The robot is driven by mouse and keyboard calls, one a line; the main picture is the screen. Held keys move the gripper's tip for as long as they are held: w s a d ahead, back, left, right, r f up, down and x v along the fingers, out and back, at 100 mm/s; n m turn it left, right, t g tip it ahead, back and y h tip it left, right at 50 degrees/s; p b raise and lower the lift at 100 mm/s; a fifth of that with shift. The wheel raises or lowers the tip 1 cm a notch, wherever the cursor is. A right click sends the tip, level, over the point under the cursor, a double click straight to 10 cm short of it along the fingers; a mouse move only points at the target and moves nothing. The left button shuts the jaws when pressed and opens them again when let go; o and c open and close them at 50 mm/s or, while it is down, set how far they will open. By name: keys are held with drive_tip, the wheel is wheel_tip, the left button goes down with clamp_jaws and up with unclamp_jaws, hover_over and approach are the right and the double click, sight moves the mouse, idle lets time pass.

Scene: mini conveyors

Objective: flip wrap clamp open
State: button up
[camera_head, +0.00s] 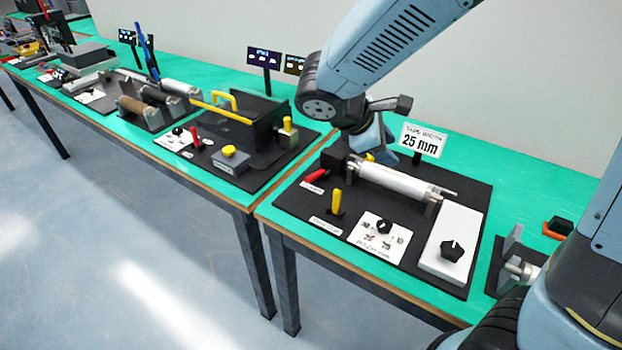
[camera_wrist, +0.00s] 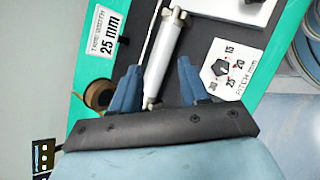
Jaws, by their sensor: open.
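My gripper (camera_wrist: 157,68) is open. In the wrist view its two blue fingers stand apart with the silver roller (camera_wrist: 160,50) seen between them, and I see nothing held. In the head view my gripper (camera_head: 375,146) is behind and above the left end of the roller (camera_head: 397,181); its fingertips are partly hidden. On the roller's black base board a red lever (camera_head: 316,175) and an upright yellow lever (camera_head: 336,201) stand in front at the left. Their small labels are too blurred to read, so I cannot tell which part is the wrap clamp.
A pitch dial plate (camera_head: 381,232), a white block with a black knob (camera_head: 451,248) and a 25 mm tape width sign (camera_head: 423,140) surround the roller. A brown tape roll (camera_wrist: 98,93) lies beside one finger. A yellow-handled station (camera_head: 245,130) stands left on the neighbouring table.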

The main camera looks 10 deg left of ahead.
drive_tip(key=s+a+f+n+t, duration=0.1)
drive_tip(key=a+f+n+t, duration=0.1)
drive_tip(key=a+f+n, duration=0.3)
drive_tip(key=a+f+n+t, duration=0.2)
drive_tip(key=a+n, duration=0.1)
drive_tip(key=a, duration=0.5)
drive_tip(key=n+t+y, duration=0.2)
drive_tip(key=n+t, duration=0.2)
drive_tip(key=n, duration=0.1)
approach(307, 180)
drive_tip(key=x, duration=1.1)
drive_tip(key=shift+w, duration=0.15)
clamp_jaws()
